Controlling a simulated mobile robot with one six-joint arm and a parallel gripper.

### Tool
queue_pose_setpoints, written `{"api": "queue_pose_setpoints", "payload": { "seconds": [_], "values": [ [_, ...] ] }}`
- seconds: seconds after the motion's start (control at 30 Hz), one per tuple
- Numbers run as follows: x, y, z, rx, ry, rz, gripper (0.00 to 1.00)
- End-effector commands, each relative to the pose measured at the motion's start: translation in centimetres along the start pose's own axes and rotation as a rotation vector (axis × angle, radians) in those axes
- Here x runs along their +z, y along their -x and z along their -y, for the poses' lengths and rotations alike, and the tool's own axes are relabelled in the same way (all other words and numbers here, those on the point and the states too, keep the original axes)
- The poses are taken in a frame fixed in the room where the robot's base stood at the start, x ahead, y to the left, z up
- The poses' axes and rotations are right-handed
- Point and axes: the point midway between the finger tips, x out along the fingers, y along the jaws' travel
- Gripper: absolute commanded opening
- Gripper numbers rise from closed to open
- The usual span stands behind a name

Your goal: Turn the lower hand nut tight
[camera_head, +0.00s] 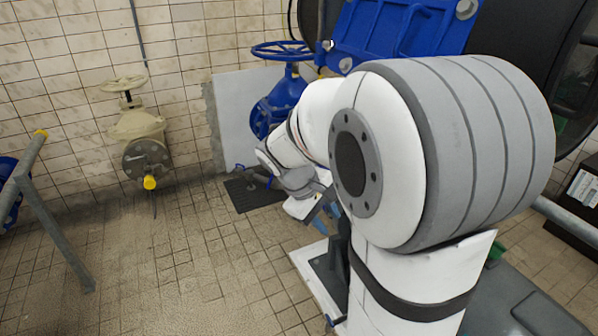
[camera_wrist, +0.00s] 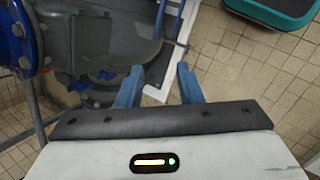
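My gripper (camera_wrist: 160,82) shows in the wrist view with its two blue fingers apart, and nothing is between the tips but floor and a white edge behind. In the head view my gripper (camera_head: 325,217) is small, low beside my arm. A grey rounded housing (camera_wrist: 95,35) fills the upper left of the wrist view, beyond the left finger. A thin dark rod with a crossbar (camera_wrist: 181,44) stands out to its right, above and apart from the fingertips. I cannot tell whether it is the lower hand nut. No hand nut is clear in the head view; my arm hides part of the scene.
A blue valve with a handwheel (camera_head: 283,50) stands behind my arm. A cream valve (camera_head: 137,128) is at the left wall. A grey rail (camera_head: 52,212) stands at left. A blue flange (camera_wrist: 18,35) borders the wrist view. The tiled floor at front left is clear.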

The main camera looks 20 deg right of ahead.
Motion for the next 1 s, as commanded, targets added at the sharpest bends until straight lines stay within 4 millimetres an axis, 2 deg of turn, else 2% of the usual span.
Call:
{"api": "queue_pose_setpoints", "payload": {
  "seconds": [0.03, 0.3, 0.5, 0.63, 0.8, 0.9, 1.0],
  "values": [
    [-1.5, -2.4, -1.3, 0.041, 0.058, 0.056, 0.33],
    [-8.2, -11.3, -9.1, 0.272, 0.381, 0.333, 0.33],
    [-13.6, -19.1, -13.5, 0.432, 0.618, 0.539, 0.33],
    [-17.0, -24.4, -15.3, 0.532, 0.766, 0.667, 0.33],
    [-20.6, -30.3, -16.4, 0.642, 0.921, 0.801, 0.33],
    [-22.1, -32.5, -16.5, 0.689, 0.980, 0.853, 0.33],
    [-22.9, -33.8, -16.5, 0.718, 1.017, 0.883, 0.33]
  ]
}}
